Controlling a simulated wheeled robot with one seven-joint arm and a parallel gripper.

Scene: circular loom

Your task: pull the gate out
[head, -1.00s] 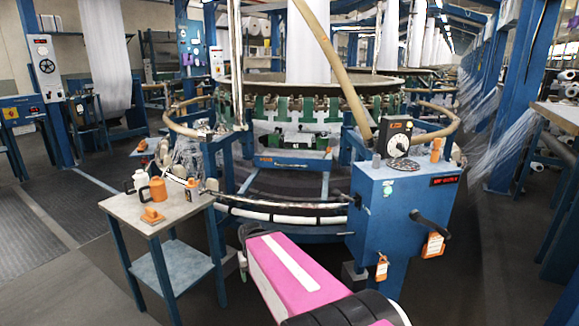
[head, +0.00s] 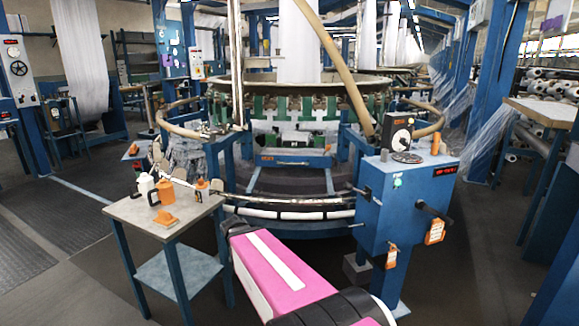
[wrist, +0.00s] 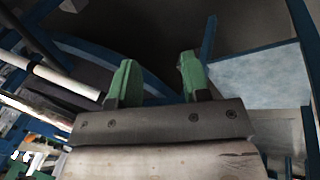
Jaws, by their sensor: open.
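A low curved rail (head: 290,214) with white segments on a dark bar runs along the front of the circular loom (head: 300,90). A thin metal bar lies just above it. I take this front section to be the gate, but cannot tell for sure. The white-segmented rail also shows at the left of the wrist view (wrist: 50,72). My gripper (wrist: 156,65) has two green fingers, spread apart with nothing between them. It is to the right of the rail in that view and not touching it. In the head view my pink and white arm points toward the rail; its fingers cannot be made out.
A side table (head: 128,208) with bottles stands left of my arm; its pale blue lower shelf (wrist: 260,80) is close to my fingers in the wrist view. A blue control box (head: 400,215) with a crank stands to the right. The floor at far left is clear.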

